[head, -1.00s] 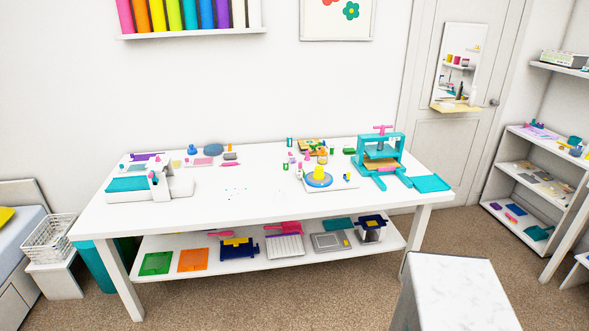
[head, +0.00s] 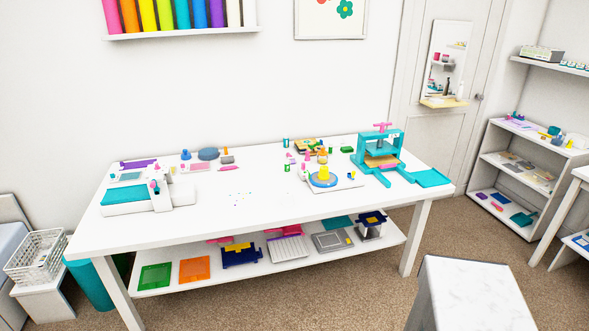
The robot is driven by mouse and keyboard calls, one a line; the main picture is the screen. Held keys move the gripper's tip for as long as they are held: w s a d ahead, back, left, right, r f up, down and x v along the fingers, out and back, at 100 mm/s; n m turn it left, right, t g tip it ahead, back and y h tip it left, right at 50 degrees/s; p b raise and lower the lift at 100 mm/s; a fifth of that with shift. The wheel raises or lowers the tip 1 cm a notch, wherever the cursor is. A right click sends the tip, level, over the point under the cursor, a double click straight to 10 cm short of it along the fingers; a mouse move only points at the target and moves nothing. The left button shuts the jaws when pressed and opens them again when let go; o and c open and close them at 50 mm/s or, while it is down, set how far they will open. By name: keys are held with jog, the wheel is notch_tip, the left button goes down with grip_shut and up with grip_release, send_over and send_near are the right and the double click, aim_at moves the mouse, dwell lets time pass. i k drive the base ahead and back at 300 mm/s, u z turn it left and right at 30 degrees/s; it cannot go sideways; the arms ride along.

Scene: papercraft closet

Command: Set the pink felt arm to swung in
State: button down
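I cannot tell for sure which thing is the pink felt arm. Small pink parts show on the white machine with a teal bed (head: 128,200) at the left end of the table. Other small pink pieces show near the yellow and blue round device (head: 322,181) right of the middle. A pink handle (head: 382,126) tops the teal press (head: 380,160) at the right. All are too small to read how any arm is set. My gripper is not in view.
The white table (head: 240,216) has clear top in its front middle. Its lower shelf (head: 205,285) holds trays and tools. A marble-topped block (head: 476,285) stands at the front right. A wire basket (head: 40,262) is at the left, and shelves (head: 510,175) stand at the right.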

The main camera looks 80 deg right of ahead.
aim_at(304, 173)
jog(key=z, duration=0.6)
jog(key=i, duration=0.85)
jog(key=z, duration=0.35)
